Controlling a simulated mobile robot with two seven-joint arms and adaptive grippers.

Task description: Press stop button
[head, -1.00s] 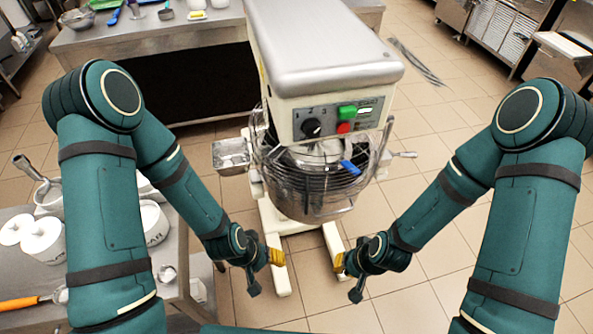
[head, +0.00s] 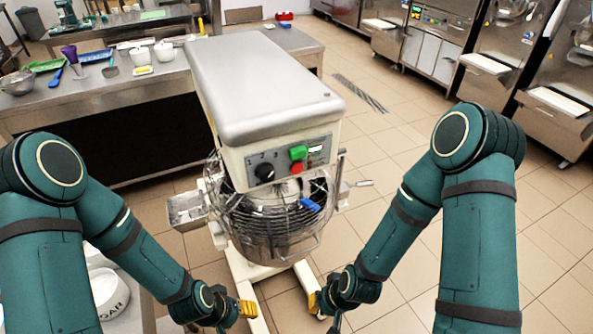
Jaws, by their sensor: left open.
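A cream and steel mixer (head: 262,92) stands ahead of me. Its front panel carries a small red button (head: 297,167), just below a green button (head: 298,152) and to the right of a black knob (head: 264,172). The red button is unobstructed. My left gripper (head: 238,310) is open and empty, low in the picture near the mixer's left foot, well below the panel. My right gripper (head: 323,306) hangs low near the right foot, also away from the panel; its jaw opening is unclear.
A wire guard surrounds the bowl (head: 272,235) below the panel, with a blue handle (head: 310,205) in front. A steel side tray (head: 187,211) juts out left. A steel table (head: 95,95) with utensils stands behind.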

